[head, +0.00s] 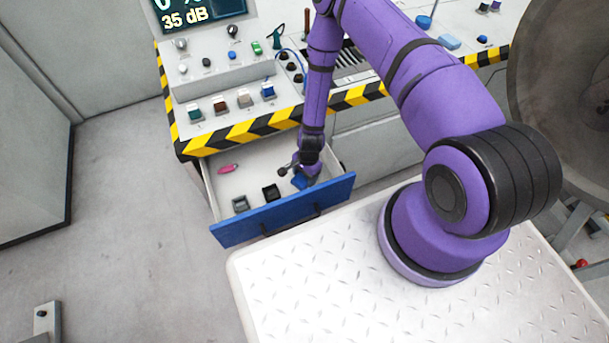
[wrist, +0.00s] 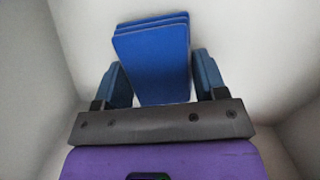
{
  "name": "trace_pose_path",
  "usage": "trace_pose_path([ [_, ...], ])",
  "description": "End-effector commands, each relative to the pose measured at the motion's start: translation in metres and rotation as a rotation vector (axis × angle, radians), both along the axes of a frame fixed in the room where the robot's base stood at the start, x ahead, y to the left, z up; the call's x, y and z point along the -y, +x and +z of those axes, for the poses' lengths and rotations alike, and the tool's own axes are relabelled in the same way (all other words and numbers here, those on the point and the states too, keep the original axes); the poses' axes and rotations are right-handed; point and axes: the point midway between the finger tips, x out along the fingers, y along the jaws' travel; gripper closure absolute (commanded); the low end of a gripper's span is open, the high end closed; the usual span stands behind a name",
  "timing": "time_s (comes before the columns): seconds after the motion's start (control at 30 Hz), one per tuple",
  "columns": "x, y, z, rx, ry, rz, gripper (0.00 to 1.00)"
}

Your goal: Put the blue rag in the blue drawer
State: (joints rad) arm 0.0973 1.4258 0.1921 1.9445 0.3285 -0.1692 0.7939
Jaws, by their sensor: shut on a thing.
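The blue drawer (head: 250,228) is pulled out below the striped console edge, with its blue front toward me and a pale inside. My gripper (head: 301,172) reaches down into its right part. The blue rag (head: 299,182) shows at the fingers, inside the drawer's outline. In the wrist view the rag (wrist: 155,60) is a flat, folded blue stack between the two fingers of my gripper (wrist: 160,78), which is shut on it. Pale drawer walls and floor surround it there. Whether the rag touches the drawer floor is hard to tell.
The drawer also holds a pink item (head: 228,168), a dark grey block (head: 240,204) and a black block (head: 271,192). The console (head: 225,75) above carries several knobs and switches. A large round metal wheel (head: 565,75) stands at right. The floor left of the drawer is clear.

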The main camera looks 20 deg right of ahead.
Motion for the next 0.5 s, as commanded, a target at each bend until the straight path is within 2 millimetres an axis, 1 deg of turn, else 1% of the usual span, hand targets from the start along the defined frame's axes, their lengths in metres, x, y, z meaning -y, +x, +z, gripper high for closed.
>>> trace_pose_path([
  [0.03,-0.0001,0.0002,-0.0025,0.000,0.000,0.000,0.57],
  [0.37,-0.0001,0.0001,-0.0049,0.000,0.000,0.001,0.57],
  [0.4,0.0000,0.0001,-0.0055,0.000,0.000,0.001,0.33],
  [0.47,0.0001,0.0002,-0.0051,0.000,0.000,0.001,0.19],
  [0.5,0.0001,0.0002,-0.0051,0.000,0.000,0.001,0.10],
])
